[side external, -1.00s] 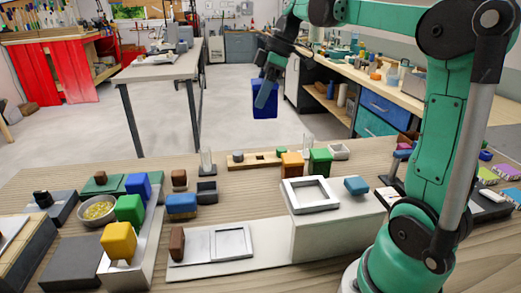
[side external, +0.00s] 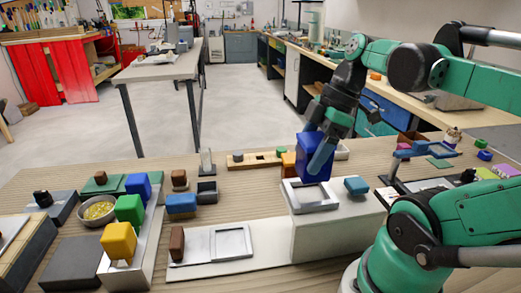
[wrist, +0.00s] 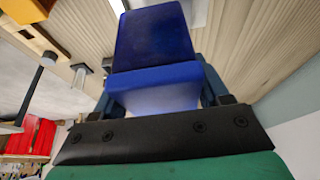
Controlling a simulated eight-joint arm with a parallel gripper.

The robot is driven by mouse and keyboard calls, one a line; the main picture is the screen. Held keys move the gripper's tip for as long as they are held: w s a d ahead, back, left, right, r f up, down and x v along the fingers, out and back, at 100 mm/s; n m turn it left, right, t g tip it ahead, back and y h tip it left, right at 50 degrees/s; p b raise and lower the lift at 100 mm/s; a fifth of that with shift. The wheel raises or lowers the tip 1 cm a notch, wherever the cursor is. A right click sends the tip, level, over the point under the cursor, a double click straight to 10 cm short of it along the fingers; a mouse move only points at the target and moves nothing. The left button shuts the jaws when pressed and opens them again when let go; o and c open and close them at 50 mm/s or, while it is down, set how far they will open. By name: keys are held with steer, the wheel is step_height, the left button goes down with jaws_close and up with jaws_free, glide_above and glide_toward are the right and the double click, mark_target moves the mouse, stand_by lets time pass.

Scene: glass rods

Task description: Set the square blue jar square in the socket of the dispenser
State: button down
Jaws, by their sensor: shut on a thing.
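The square blue jar (side external: 307,150) is held between the blue fingers of my gripper (side external: 318,158), above the dispenser (side external: 335,235). The dispenser is a white block with a square, pale-rimmed socket (side external: 312,209) on top. The jar's lower end overlaps the far part of the socket rim in the side view. It looks slightly above the rim and a little tilted; the exact gap cannot be told. In the wrist view the jar (wrist: 155,40) fills the space between the fingers, and the socket is hidden.
A small blue block (side external: 356,186) sits on the dispenser to the right of the socket. A green block and an orange block (side external: 288,162) stand close behind, partly hidden. A flat plate with a square frame (side external: 231,242) lies to the left. Several coloured blocks stand further left.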

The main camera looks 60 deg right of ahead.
steer(key=shift+f, duration=2.15)
jaws_free()
steer(key=shift+v, duration=2.6)
steer(key=w+a+f+h, duration=0.1)
steer(key=w+a+f+m+h, duration=0.1)
steer(key=w+a, duration=0.1)
steer(key=shift+h, duration=0.3)
steer(key=w+a+f+m+t, duration=0.2)
steer(key=w+a+m+t, duration=0.2)
steer(key=m, duration=0.4)
steer(key=shift+w+a+f+h, duration=0.35)
steer(key=shift+w+a, duration=0.15)
steer(key=shift+w, duration=0.5)
